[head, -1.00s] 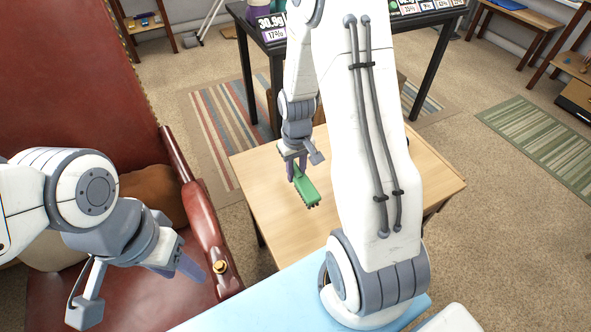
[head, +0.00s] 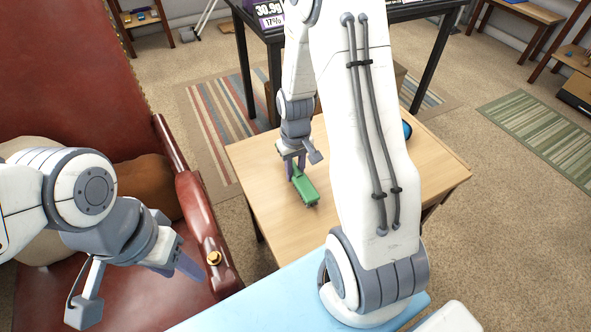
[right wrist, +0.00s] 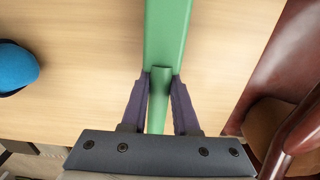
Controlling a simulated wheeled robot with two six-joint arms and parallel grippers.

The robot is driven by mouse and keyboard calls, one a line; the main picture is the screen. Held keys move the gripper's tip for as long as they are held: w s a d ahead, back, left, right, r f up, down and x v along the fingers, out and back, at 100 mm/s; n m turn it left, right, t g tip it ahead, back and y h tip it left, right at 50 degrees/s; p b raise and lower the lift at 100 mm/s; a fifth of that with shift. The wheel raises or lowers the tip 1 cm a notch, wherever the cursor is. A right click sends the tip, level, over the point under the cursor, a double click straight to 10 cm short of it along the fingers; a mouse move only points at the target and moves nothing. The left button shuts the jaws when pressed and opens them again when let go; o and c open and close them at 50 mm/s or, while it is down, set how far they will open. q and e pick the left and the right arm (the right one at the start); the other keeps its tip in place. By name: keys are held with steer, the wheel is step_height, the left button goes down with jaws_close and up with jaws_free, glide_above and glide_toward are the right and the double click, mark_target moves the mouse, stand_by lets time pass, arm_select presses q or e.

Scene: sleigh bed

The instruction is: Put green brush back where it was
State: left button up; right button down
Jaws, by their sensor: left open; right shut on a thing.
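The green brush (head: 305,188) is in my right gripper (head: 295,168), at the left part of a light wooden table (head: 258,190). In the right wrist view the two purple fingers of my right gripper (right wrist: 160,85) are shut on the handle of the green brush (right wrist: 167,30). The brush body points away from the gripper over the wood. I cannot tell whether its bristles touch the table. My left gripper (head: 178,264) is open and empty over the red leather armchair, well apart from the brush.
A blue round object (right wrist: 14,66) lies on the table; it is partly hidden by my right arm in the head view (head: 407,130). The armchair (head: 200,235) stands left of the table. A dark table (head: 262,45) with displays stands behind. The table's front left is bare.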

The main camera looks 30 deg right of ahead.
steer(key=shift+f+b, duration=0.35)
steer(key=shift+f, duration=0.2)
steer(key=c, duration=0.6)
jaws_free()
step_height(320, 180, up, 10)
steer(key=shift+r+p, duration=0.25)
steer(key=shift+p, duration=1)
steer(key=s+a+r+n, duration=0.2)
steer(key=s+a+r, duration=0.1)
steer(key=a, duration=0.4)
steer(key=s+a+r+n, duration=0.2)
steer(key=s+a+r, duration=0.15)
steer(key=a, duration=0.45)
steer(key=s+a+r+n+y, duration=0.1)
steer(key=s+a+r+n, duration=0.15)
steer(key=s, duration=0.35)
steer(key=s+a+r+n, duration=0.1)
steer(key=s+a, duration=0.3)
steer(key=s, duration=0.2)
step_height(320, 180, up, 15)
steer(key=p, duration=1.5)
steer(key=shift+s+f, duration=0.15)
steer(key=shift+s, duration=0.15)
